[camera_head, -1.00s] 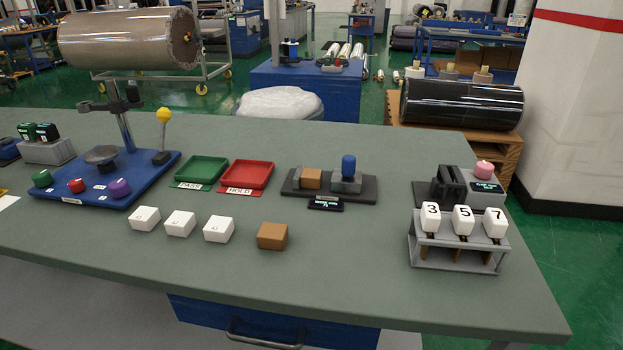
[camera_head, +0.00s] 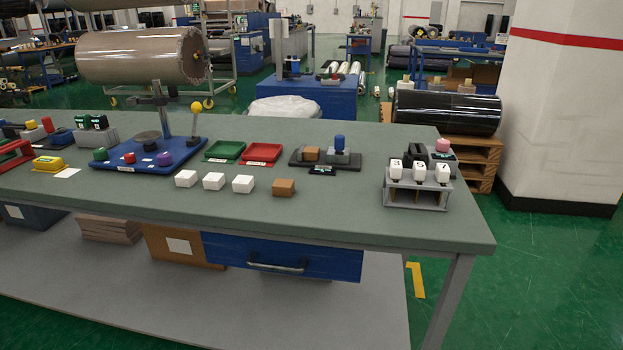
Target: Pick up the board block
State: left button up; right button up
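A brown, cardboard-coloured block (camera_head: 284,187) sits on the grey-green table at the right end of a row with three white blocks (camera_head: 214,181). It looks like the board block. Another brown block (camera_head: 311,154) sits on a dark fixture (camera_head: 298,161) behind it, beside a grey block with a blue knob (camera_head: 339,145). Neither of my grippers is in view.
Green (camera_head: 225,150) and red (camera_head: 262,152) trays lie behind the white blocks. A blue stand base (camera_head: 130,157) with coloured knobs is at left. A grey rack (camera_head: 416,188) with numbered white pieces stands at right. The table front (camera_head: 380,228) is clear.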

aim_at(312, 154)
jog(key=z, duration=0.95)
jog(key=k, duration=0.15)
jog(key=u, duration=1.95)
jog(key=i, duration=0.65)
jog(key=z, duration=0.25)
